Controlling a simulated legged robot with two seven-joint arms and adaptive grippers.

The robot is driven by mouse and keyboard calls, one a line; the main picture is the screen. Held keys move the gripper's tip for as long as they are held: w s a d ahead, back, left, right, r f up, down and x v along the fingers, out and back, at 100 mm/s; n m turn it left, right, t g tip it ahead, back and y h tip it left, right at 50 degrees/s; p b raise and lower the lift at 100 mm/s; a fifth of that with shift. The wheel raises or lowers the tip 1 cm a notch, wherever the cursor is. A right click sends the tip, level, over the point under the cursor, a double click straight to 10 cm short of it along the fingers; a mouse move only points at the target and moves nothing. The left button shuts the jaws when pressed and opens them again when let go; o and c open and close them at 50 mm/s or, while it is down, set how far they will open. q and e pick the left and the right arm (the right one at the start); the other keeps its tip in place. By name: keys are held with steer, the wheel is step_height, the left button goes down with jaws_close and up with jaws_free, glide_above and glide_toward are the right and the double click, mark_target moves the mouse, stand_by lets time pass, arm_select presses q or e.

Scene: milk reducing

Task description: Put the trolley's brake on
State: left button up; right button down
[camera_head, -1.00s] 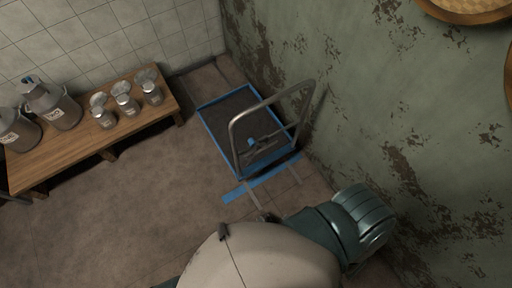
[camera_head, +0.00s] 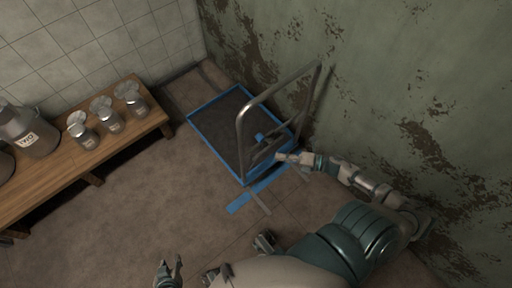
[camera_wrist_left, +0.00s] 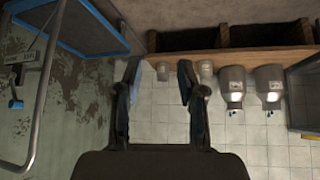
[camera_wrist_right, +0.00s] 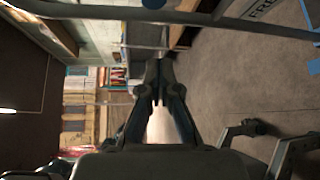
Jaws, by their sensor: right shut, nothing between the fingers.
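The trolley (camera_head: 213,145) has a dark deck with a blue rim and stands near the green wall. Its grey tube handle (camera_head: 243,125) rises at the near end. A blue piece (camera_wrist_left: 15,103) also shows in the left wrist view. My right gripper (camera_head: 281,157) is shut and empty, close to the handle's lower part; contact cannot be told. In the right wrist view its fingertips (camera_wrist_right: 158,88) are together below a grey bar (camera_wrist_right: 110,12). My left gripper (camera_head: 170,270) is open and empty, away from the trolley.
A wooden bench (camera_head: 60,172) with metal milk cans (camera_head: 35,135) and smaller cans (camera_head: 108,118) stands along the tiled wall at left. Blue tape (camera_head: 240,205) marks the floor before the trolley. The peeling wall is close at right. The middle floor is clear.

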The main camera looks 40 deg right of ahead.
arm_select(q)
steer(key=w+d+r+t+h+b, duration=0.1)
steer(key=w+d+r+t+b, duration=0.1)
steer(key=w+r+t, duration=0.2)
steer(key=shift+w+d+r+t, duration=0.15)
steer(key=shift+w+r+t, duration=0.25)
steer(key=shift+w, duration=0.9)
arm_select(e)
steer(key=w+a, duration=0.3)
steer(key=w, duration=0.6)
steer(key=shift+a+f, duration=0.15)
arm_select(q)
steer(key=shift+f, duration=0.1)
step_height(320, 180, up, 13)
steer(key=d+t+h+b, duration=0.2)
steer(key=t+b, duration=0.4)
steer(key=t, duration=0.5)
steer(key=shift+w+d+f+n+h, duration=0.2)
steer(key=shift+w+d+n+h, duration=0.1)
steer(key=shift+w+d+h, duration=0.15)
arm_select(e)
steer(key=w+d+r+m+t, duration=0.1)
steer(key=d+m+t, duration=0.7)
steer(key=d+m, duration=0.5)
steer(key=shift+d+r+m+y, duration=0.3)
steer(key=shift+d+m, duration=0.05)
steer(key=shift+m, duration=0.25)
